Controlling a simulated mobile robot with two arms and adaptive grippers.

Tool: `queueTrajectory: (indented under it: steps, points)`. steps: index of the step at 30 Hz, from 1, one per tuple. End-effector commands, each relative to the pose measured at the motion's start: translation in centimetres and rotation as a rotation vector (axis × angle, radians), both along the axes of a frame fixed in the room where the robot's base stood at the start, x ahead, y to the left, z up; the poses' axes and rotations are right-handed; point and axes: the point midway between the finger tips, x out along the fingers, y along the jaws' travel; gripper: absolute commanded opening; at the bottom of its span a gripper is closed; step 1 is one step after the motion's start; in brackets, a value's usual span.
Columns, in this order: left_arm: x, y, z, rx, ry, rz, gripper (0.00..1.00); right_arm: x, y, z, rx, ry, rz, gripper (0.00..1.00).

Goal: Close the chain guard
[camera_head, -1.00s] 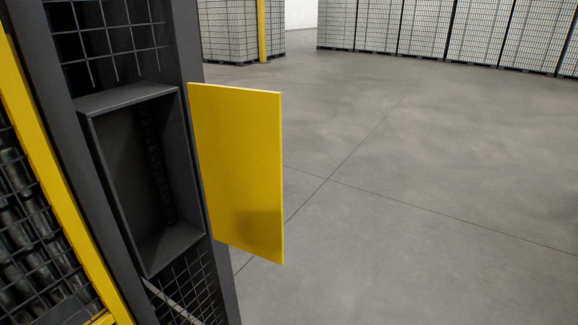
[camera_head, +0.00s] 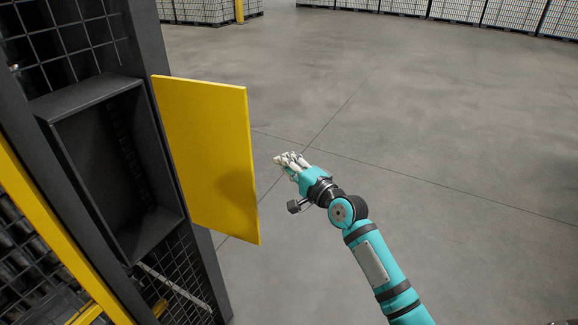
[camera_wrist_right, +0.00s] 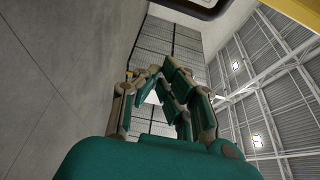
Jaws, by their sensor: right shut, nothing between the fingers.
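The chain guard is a flat yellow door panel (camera_head: 205,150), swung open to the right of a dark recessed box (camera_head: 118,165) in the machine frame. The box's front is uncovered and its dark inside shows. My right gripper (camera_head: 286,160) is to the right of the panel's outer edge in the head view, apart from it, shut and empty. Its fingers (camera_wrist_right: 163,75) also show in the right wrist view, with nothing between them. My left gripper is not in view.
Dark wire mesh (camera_head: 60,45) and a yellow frame bar (camera_head: 50,230) belong to the machine at the left. Open grey floor (camera_head: 420,130) lies to the right. Stacked pallets of cans (camera_head: 455,8) stand far back.

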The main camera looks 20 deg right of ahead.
Motion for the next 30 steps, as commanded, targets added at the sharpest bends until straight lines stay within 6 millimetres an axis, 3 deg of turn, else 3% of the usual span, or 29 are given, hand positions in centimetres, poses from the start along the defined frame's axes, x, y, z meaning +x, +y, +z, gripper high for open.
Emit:
queueTrajectory:
  steps: [3,9,12,18,30]
  points:
    - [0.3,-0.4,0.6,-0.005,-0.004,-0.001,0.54,2.5,0.6,0.3,-0.001,0.000,0.000,0.00]
    - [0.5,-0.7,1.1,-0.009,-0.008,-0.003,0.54,5.7,1.6,0.2,-0.001,0.002,0.000,0.00]
    - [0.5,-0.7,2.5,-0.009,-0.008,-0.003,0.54,4.4,3.0,0.3,0.001,0.004,0.001,0.00]
    - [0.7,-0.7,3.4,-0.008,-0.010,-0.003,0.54,3.4,4.5,0.1,-0.001,0.002,-0.001,0.00]
    - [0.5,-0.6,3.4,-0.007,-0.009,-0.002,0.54,3.2,4.7,-0.1,-0.003,0.001,-0.001,0.00]
